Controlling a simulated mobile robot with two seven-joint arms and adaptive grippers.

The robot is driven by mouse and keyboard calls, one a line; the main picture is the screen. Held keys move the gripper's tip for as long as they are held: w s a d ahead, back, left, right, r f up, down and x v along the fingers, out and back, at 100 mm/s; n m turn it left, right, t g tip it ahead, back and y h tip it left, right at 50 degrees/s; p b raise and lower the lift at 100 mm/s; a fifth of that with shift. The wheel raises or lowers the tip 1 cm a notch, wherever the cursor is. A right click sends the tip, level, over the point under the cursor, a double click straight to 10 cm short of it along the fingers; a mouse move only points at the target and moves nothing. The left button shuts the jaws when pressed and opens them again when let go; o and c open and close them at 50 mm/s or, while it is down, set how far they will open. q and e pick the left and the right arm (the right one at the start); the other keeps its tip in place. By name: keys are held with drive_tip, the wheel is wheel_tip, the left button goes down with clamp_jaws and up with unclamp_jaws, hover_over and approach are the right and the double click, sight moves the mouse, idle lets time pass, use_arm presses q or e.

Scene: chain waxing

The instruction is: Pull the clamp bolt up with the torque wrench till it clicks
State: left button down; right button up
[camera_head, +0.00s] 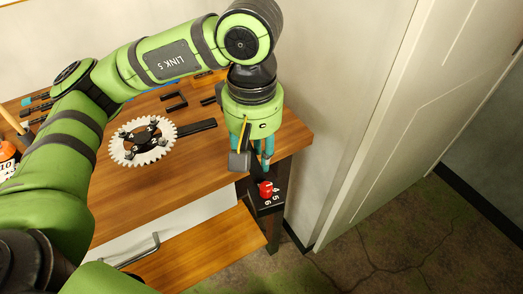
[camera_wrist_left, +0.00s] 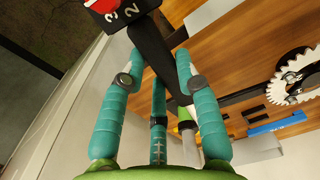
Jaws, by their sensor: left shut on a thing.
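My left gripper (camera_head: 255,160) points down at the table's right front corner. In the left wrist view its teal fingers (camera_wrist_left: 160,90) are closed around a dark bar (camera_wrist_left: 150,50). The bar runs to a black block with a red dial and white numbers (camera_wrist_left: 118,12). In the head view this block and its red dial (camera_head: 266,190) show just below the gripper, off the table's edge. I cannot tell for sure whether the bar is the torque wrench. The clamp bolt cannot be made out. My right gripper is out of view.
A white chainring (camera_head: 118,152) with a black numbered centre lies on the wooden table (camera_head: 180,185). Beside it are a dark bar (camera_head: 198,127) and small black parts (camera_head: 176,102). A pale door (camera_head: 385,110) stands at the right.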

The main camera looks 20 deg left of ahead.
use_arm(q)
drive_tip(key=shift+s, duration=0.1)
drive_tip(key=shift+s+a+m+b, duration=0.85)
drive_tip(key=shift+a+m+b, duration=0.05)
drive_tip(key=shift+a+b, duration=0.2)
drive_tip(key=shift+s+a+m, duration=0.3)
drive_tip(key=shift+a+m, duration=0.1)
drive_tip(key=shift+a, duration=0.25)
drive_tip(key=shift+d, duration=0.1)
drive_tip(key=shift+w+d+r+n, duration=0.1)
drive_tip(key=shift+w+d+n, duration=0.3)
drive_tip(key=shift+d, duration=0.1)
